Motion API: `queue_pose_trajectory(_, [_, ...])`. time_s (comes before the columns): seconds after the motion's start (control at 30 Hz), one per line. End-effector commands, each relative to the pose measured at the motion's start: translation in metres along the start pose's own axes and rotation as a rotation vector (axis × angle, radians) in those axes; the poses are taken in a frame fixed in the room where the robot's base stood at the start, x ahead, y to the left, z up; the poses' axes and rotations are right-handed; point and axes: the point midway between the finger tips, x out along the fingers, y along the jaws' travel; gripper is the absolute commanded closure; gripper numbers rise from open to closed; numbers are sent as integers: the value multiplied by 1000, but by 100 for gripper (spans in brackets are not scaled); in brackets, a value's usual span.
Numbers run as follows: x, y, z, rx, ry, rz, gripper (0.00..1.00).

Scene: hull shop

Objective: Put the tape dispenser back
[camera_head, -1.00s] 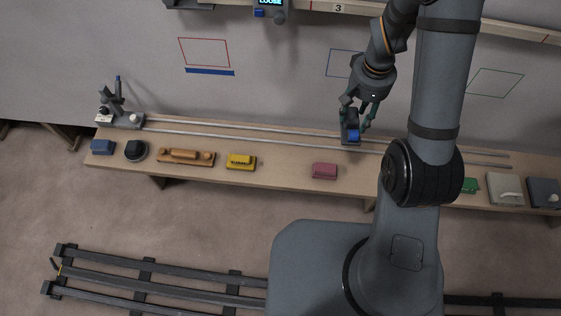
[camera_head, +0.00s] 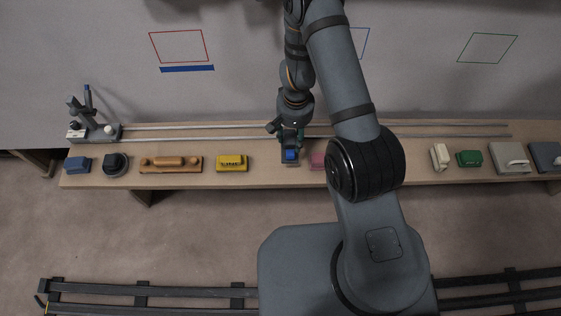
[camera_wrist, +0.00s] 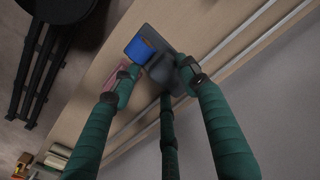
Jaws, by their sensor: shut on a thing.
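The tape dispenser, a dark grey body with a blue part (camera_head: 290,156), is in my gripper (camera_head: 289,136). In the wrist view the dispenser (camera_wrist: 142,48) sits between my green fingers (camera_wrist: 158,78), its blue face toward the upper left. My gripper is shut on it. It shows over the workbench (camera_head: 205,182), between the yellow block and the pink block. I cannot tell whether its underside touches the bench top.
Left on the bench are a blue block (camera_head: 78,164), a black round item (camera_head: 116,164), an orange tool (camera_head: 170,164) and a yellow block (camera_head: 232,163). The pink block (camera_head: 318,161) is partly behind my arm. Right are cream (camera_head: 439,157) and green (camera_head: 469,158) items. Two rails run behind.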

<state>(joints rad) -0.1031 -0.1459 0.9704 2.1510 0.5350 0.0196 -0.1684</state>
Motion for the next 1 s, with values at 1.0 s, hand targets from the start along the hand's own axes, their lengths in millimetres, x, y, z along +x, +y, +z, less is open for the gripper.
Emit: queue_pose_trajectory(1.0, [68,-35,25,2,0,0,79])
